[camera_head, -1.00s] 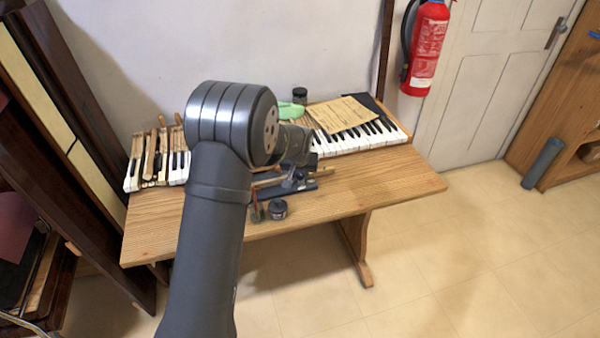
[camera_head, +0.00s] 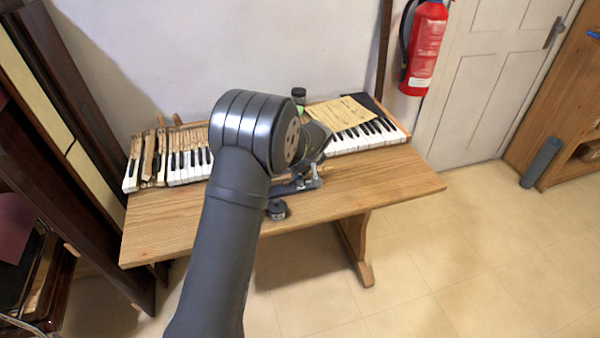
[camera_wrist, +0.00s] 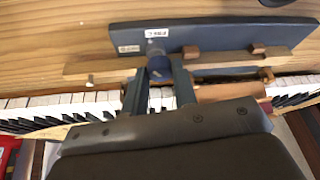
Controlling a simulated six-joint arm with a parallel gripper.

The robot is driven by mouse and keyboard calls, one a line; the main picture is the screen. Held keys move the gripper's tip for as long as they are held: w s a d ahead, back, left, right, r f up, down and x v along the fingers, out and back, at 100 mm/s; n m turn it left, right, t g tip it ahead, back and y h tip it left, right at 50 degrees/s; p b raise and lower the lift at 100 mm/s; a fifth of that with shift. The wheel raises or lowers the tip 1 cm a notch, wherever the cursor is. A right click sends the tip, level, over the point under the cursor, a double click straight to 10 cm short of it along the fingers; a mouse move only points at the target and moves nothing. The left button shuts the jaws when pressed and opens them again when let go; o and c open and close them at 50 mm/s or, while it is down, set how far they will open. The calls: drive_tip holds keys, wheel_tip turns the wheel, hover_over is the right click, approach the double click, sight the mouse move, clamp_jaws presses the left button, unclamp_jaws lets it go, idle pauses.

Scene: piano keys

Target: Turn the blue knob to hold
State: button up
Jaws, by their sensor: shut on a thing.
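The blue knob (camera_wrist: 159,66) is in the wrist view, at the near edge of a dark blue-grey plate (camera_wrist: 215,36). The two fingers of my gripper (camera_wrist: 160,78) stand on either side of the knob and are shut on it. The fingers partly cover the knob, so how it is turned is hard to tell. Two small white labels (camera_wrist: 156,33) are on the plate, too small to read surely. In the head view the fixture (camera_head: 297,185) shows on the table, partly behind my arm, and the knob is hidden there.
A wooden bar (camera_wrist: 105,68) runs along the plate, with small wooden blocks near it. Piano keys (camera_head: 365,136) lie along the back of the wooden table (camera_head: 390,180). A small dark jar (camera_head: 277,209) stands near the front edge. The table's right end is clear.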

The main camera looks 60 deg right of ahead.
drive_tip(key=n, duration=0.2)
drive_tip(key=n+y, duration=0.2)
drive_tip(key=n, duration=0.1)
drive_tip(key=shift+s+d+n+t, duration=0.1)
drive_tip(key=shift+d+n+t, duration=0.15)
drive_tip(key=shift+n+t, duration=0.05)
drive_tip(key=n+y, duration=0.1)
drive_tip(key=n, duration=0.1)
drive_tip(key=n+y, duration=0.1)
drive_tip(key=n, duration=0.2)
drive_tip(key=shift+d, duration=0.2)
drive_tip(key=o, duration=1)
drive_tip(key=v, duration=1.7)
drive_tip(key=shift+w+d+r, duration=0.15)
drive_tip(key=shift+w+r, duration=0.15)
